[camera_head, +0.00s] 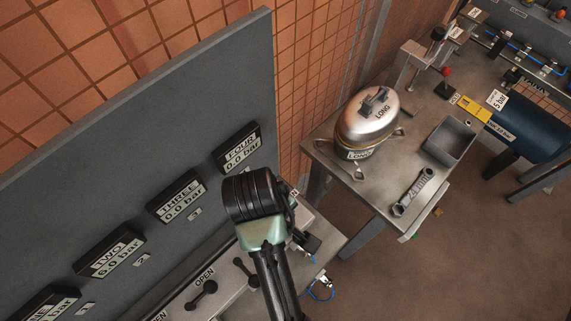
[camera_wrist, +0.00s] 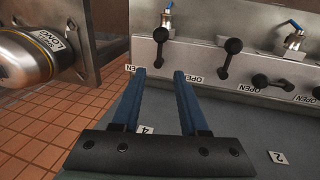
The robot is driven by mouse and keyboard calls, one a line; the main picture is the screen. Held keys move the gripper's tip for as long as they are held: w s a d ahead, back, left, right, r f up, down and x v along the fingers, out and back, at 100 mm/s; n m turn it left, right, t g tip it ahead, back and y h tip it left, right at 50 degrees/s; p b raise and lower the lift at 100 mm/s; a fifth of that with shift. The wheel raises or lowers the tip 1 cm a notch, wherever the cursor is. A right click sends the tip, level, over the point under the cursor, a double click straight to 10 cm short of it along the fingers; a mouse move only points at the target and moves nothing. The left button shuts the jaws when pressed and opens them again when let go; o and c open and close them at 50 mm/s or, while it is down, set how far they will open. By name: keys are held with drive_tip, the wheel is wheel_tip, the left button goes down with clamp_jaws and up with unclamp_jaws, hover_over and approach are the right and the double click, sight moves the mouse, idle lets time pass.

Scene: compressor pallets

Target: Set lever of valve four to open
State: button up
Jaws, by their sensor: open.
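The black lever of valve four (camera_wrist: 159,48) is at the left end of the row in the wrist view, with its round knob up and its narrow end down. An OPEN label (camera_wrist: 131,69), partly hidden, is to its left. My gripper (camera_wrist: 159,73) has two blue fingers spread apart, and the lever's lower end shows in the gap just beyond the tips. I cannot tell whether they touch. In the head view, the gauge marked FOUR (camera_head: 239,152) reads 0.0 bar. My wrist covers lever four and the fingers there.
A neighbouring black lever (camera_wrist: 229,55) stands close to the right. The gauge THREE (camera_head: 178,197) reads 0.0 bar; TWO (camera_head: 110,253) reads 6.0 bar. A steel table (camera_head: 335,147) with a silver tank (camera_head: 366,120) and a wrench (camera_head: 412,192) stands right of the valve bench.

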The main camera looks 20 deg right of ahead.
drive_tip(key=f, duration=0.4)
drive_tip(key=d+f, duration=0.1)
drive_tip(key=f, duration=0.3)
drive_tip(key=d+f, duration=0.1)
drive_tip(key=f, duration=0.3)
drive_tip(key=shift+w+d+f+p, duration=0.15)
drive_tip(key=shift+w+d+p, duration=0.05)
drive_tip(key=shift+w+p, duration=0.15)
clamp_jaws()
idle(0.8)
